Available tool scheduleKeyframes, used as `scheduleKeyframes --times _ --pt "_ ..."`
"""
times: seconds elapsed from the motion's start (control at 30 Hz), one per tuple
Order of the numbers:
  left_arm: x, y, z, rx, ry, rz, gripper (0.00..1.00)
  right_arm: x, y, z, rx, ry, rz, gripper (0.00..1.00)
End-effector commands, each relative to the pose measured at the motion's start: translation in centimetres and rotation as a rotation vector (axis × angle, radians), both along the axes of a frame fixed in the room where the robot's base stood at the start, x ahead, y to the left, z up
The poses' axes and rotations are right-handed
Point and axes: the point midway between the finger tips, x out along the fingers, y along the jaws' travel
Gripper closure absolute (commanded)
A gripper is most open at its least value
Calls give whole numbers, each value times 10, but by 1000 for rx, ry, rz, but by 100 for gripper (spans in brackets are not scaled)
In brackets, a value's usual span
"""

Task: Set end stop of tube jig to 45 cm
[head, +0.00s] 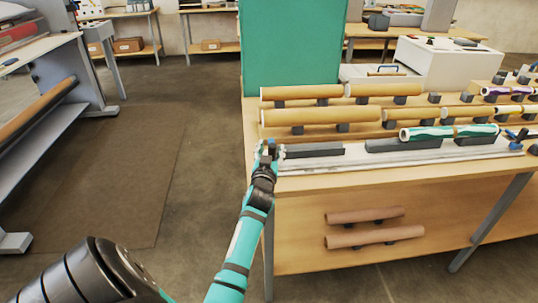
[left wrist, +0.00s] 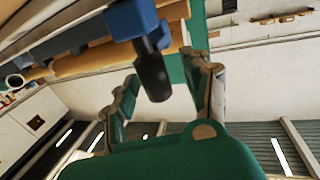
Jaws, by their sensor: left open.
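The tube jig (head: 400,161) lies along the front edge of the wooden table, a pale metal rail with long dark blocks on it. My left gripper (head: 268,152) is at the rail's left end. In the left wrist view its two fingers (left wrist: 160,68) are open, spread either side of a blue knob (left wrist: 130,18) with a dark cylindrical stem (left wrist: 153,75). This looks like part of the end stop; I cannot tell whether the fingers touch it. A small blue-topped piece (head: 517,138) stands at the rail's right end. Scale marks are too small to read.
Brown tubes (head: 320,117) rest on dark supports behind the jig, with a green-and-white roll (head: 427,133) close behind the rail. A tall green panel (head: 292,45) stands behind the left of the table. More tubes (head: 364,215) lie below.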

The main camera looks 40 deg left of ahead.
Motion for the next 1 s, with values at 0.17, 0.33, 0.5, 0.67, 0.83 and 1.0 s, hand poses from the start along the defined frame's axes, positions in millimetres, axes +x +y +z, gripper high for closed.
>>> scheduleKeyframes --times 0.17,0.33,0.5,0.67,0.83,1.0 --pt "-24 -17 -2 -2 3 0 51 0 -1 0 -1 0 1 60" --pt "-56 -38 -3 -4 4 1 51 0 -1 0 -1 0 1 60" --pt "-81 -54 -3 -5 5 1 51 0 -1 0 -1 0 1 60" --pt "-94 -63 -3 -5 6 1 51 0 -1 0 -1 0 1 60" --pt "-97 -65 -2 -4 4 2 51 0 -1 0 -1 0 1 60" --pt "-97 -65 -2 -3 5 1 51 0 -1 0 -1 0 1 60"
